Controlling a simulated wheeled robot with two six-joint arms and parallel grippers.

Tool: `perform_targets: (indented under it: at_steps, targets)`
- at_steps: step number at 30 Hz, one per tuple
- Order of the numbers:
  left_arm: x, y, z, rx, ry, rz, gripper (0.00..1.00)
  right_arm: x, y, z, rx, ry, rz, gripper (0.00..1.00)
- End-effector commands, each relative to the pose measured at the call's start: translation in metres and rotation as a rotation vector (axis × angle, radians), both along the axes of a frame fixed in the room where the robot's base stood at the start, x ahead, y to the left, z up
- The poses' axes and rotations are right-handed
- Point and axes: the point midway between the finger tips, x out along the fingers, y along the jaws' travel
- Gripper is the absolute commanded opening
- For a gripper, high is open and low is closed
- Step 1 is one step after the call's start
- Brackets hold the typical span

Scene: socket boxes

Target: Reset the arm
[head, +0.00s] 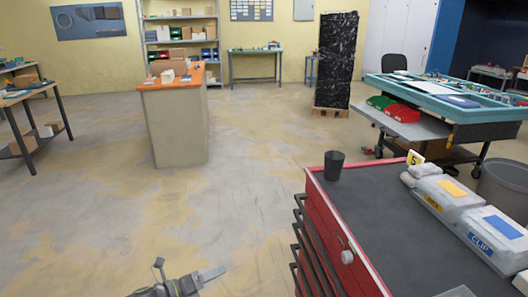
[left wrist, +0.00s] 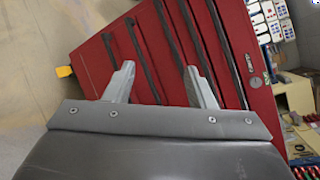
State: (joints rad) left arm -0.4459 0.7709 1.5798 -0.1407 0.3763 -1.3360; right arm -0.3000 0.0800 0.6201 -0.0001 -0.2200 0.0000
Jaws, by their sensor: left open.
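My left gripper (head: 205,276) shows at the bottom edge of the head view, left of the red tool cabinet (head: 345,240) and over bare floor. In the left wrist view my left gripper (left wrist: 160,84) is open, with its two grey fingers wide apart and nothing between them. The red cabinet front (left wrist: 170,50) with its dark drawer handles lies beyond the fingers. I cannot tell the distance to it. My right gripper is not in view.
An orange-topped counter (head: 180,120) stands further back. The floor (head: 100,220) to the left is clear.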

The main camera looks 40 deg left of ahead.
Motion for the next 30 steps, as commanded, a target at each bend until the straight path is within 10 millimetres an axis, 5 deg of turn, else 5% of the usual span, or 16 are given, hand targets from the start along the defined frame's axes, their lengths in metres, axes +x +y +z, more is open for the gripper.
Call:
perform_targets:
  at_steps: [7, 10, 14, 17, 20, 24, 30]
  targets:
    - [-0.001, 0.002, -0.003, -0.013, 0.009, 0.013, 0.50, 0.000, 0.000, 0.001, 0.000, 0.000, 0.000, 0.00]
    - [-0.007, 0.012, -0.024, -0.098, 0.062, 0.096, 0.50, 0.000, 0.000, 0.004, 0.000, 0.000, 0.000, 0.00]
    - [-0.032, 0.032, -0.087, -0.345, 0.207, 0.335, 0.50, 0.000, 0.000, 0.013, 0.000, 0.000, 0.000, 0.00]
    - [-0.069, 0.034, -0.153, -0.600, 0.338, 0.584, 0.50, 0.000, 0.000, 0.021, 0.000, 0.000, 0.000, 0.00]
    - [-0.113, 0.018, -0.215, -0.839, 0.453, 0.834, 0.50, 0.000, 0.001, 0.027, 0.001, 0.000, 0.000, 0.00]
    - [-0.180, -0.029, -0.286, -1.123, 0.585, 1.173, 0.50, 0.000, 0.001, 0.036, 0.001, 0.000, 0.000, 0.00]
    - [-0.264, -0.116, -0.344, -1.387, 0.712, 1.597, 0.50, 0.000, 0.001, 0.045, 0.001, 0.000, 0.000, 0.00]
